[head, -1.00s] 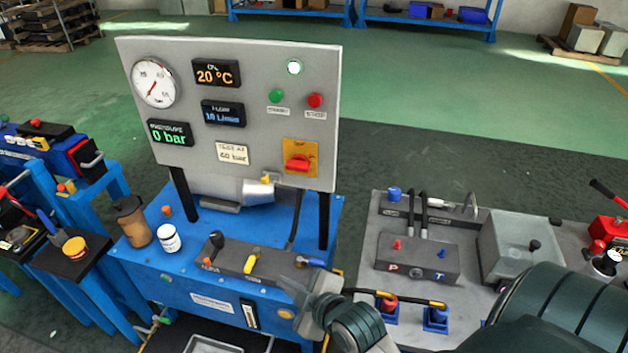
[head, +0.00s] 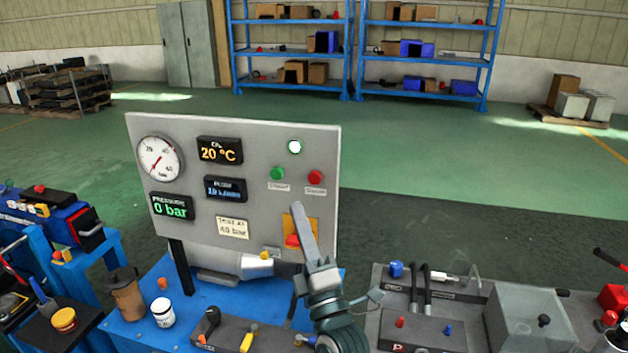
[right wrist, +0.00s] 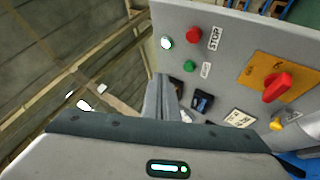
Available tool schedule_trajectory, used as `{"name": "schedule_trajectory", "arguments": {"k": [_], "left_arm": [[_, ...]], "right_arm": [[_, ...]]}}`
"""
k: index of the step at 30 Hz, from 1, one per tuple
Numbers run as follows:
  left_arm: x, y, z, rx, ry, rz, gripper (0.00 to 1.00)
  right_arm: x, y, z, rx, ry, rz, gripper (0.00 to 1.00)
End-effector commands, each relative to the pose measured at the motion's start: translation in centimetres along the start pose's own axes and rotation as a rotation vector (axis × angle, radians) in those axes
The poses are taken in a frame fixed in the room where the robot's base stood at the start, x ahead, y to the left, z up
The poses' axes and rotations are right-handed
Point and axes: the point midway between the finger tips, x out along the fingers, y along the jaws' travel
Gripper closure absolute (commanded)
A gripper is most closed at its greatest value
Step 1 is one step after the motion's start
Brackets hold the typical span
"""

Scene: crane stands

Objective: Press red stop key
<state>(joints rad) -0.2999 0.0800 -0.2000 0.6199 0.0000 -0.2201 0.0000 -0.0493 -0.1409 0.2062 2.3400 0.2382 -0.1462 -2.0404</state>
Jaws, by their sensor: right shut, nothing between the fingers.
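The red stop key (head: 315,177) is a round red button at the right of the grey upright panel (head: 245,135). It also shows in the right wrist view (right wrist: 193,35), beside a STOP label. A green button (head: 277,173) is to its left, and a lit white lamp (head: 295,147) is above. My right gripper (head: 299,207) is shut and empty. It points up in front of the panel, with its tips below the red key and apart from it in the picture. It partly covers the orange plate with the red rotary switch (head: 292,240). My left gripper is not in view.
The panel stands on a blue bench (head: 210,292) with a brown cup (head: 127,293), a white jar (head: 163,310) and a valve block. A grey bench with a metal box (head: 523,315) is at the right. Blue shelves stand far behind across open floor.

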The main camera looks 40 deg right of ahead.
Motion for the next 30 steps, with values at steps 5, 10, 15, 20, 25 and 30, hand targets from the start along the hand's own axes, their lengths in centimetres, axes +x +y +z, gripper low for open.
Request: {"name": "schedule_trajectory", "arguments": {"k": [5,10,15,20,25,30], "left_arm": [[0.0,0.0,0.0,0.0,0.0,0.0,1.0],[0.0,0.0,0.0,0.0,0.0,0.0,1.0],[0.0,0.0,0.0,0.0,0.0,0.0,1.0],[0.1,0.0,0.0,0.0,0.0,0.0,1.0],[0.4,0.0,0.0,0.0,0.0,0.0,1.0],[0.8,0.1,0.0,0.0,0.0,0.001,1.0]], "right_arm": [[0.2,0.4,0.3,-0.023,-0.014,0.018,1.0],[0.2,0.4,0.3,-0.022,-0.013,0.017,1.0],[0.2,0.3,0.3,-0.022,-0.012,0.017,1.0],[0.6,0.0,0.6,-0.022,-0.012,0.017,1.0],[1.5,-0.6,1.3,-0.024,-0.012,0.018,1.0],[2.8,-1.6,2.3,-0.022,-0.012,0.017,1.0]]}}
